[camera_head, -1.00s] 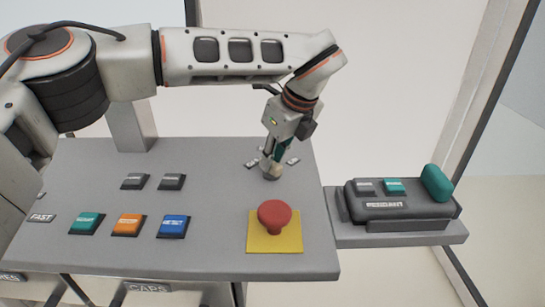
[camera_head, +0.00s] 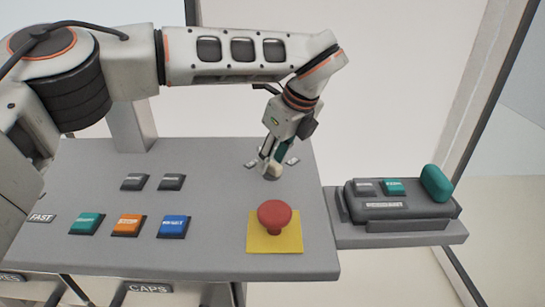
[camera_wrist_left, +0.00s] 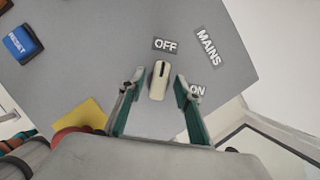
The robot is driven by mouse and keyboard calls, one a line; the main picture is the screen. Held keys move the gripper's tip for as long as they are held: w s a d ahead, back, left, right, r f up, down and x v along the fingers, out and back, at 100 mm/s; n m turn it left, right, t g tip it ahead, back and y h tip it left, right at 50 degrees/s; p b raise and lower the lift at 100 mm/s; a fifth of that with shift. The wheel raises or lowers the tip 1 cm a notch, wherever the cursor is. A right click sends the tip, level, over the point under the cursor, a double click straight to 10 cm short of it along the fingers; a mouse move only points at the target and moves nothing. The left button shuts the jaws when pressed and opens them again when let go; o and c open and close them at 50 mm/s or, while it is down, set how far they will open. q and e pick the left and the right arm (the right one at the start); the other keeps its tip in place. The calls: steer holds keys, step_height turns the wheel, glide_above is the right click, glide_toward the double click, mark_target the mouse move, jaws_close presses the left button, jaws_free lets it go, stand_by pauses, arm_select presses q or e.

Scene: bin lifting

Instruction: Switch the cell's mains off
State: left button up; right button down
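The mains switch is a cream rotary knob (camera_head: 273,170) at the back right of the grey panel. In the left wrist view the knob (camera_wrist_left: 158,82) has a dark pointer line at its end toward the OFF label (camera_wrist_left: 165,45). The ON label (camera_wrist_left: 197,89) and the MAINS label (camera_wrist_left: 208,46) lie to its right. My left gripper (camera_head: 274,160) is over the knob. In the left wrist view its fingers (camera_wrist_left: 157,92) are open, one on each side of the knob, with a gap on both sides. My right gripper is not in view.
A red mushroom button (camera_head: 274,214) on a yellow plate (camera_head: 259,243) stands in front of the knob. Teal, orange and blue buttons (camera_head: 173,226) line the panel's front left. A dark pendant (camera_head: 402,205) rests on a side shelf (camera_head: 345,237) at the right.

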arm_select(q)
steer(key=v, duration=0.7)
steer(key=shift+r, duration=0.25)
steer(key=shift+s, duration=0.1)
